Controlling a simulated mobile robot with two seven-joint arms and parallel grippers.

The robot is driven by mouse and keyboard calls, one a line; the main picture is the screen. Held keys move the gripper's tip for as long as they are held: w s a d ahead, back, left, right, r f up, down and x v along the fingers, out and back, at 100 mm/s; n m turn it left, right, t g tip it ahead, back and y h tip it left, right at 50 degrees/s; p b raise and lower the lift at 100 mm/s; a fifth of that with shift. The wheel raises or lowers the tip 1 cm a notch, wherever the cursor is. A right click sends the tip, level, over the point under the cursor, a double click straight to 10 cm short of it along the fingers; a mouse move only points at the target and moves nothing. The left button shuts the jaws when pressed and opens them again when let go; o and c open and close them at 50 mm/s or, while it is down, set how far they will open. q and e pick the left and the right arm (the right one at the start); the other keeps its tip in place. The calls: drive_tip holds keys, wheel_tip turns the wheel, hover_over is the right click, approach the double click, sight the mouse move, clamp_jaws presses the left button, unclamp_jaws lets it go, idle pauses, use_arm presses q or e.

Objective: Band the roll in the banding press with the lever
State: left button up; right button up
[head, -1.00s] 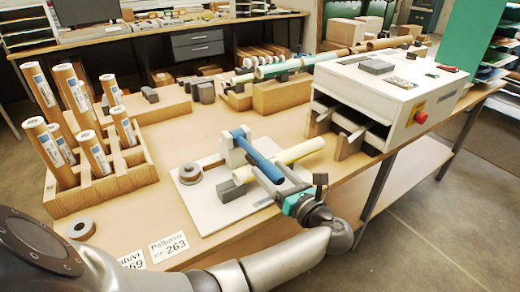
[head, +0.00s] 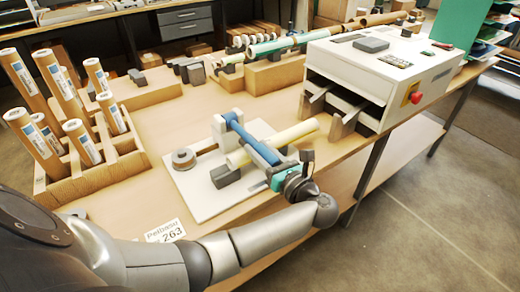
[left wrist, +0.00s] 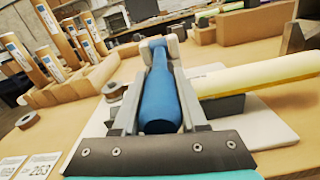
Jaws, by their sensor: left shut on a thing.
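The banding press has a white base plate (head: 203,203), an upright post and a blue lever (head: 250,143). The lever runs from the post toward me, crossing above the roll. The roll (head: 290,135) is a pale yellow tube lying across dark grey supports on the press. My left gripper (head: 275,171) is shut on the lever's near end. In the left wrist view the blue lever (left wrist: 161,95) sits between the two fingers, with the roll (left wrist: 262,75) passing to the right. Part of the roll under the lever is hidden. My right gripper is not in view.
A brown tape reel (head: 183,158) is at the plate's left. A wooden rack (head: 95,178) of labelled tubes stands at the left. A white laminator (head: 385,75) with a red button stands at the back right. A label card (head: 165,231) lies near the front edge.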

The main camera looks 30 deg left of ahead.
use_arm(q)
clamp_jaws()
idle(0.8)
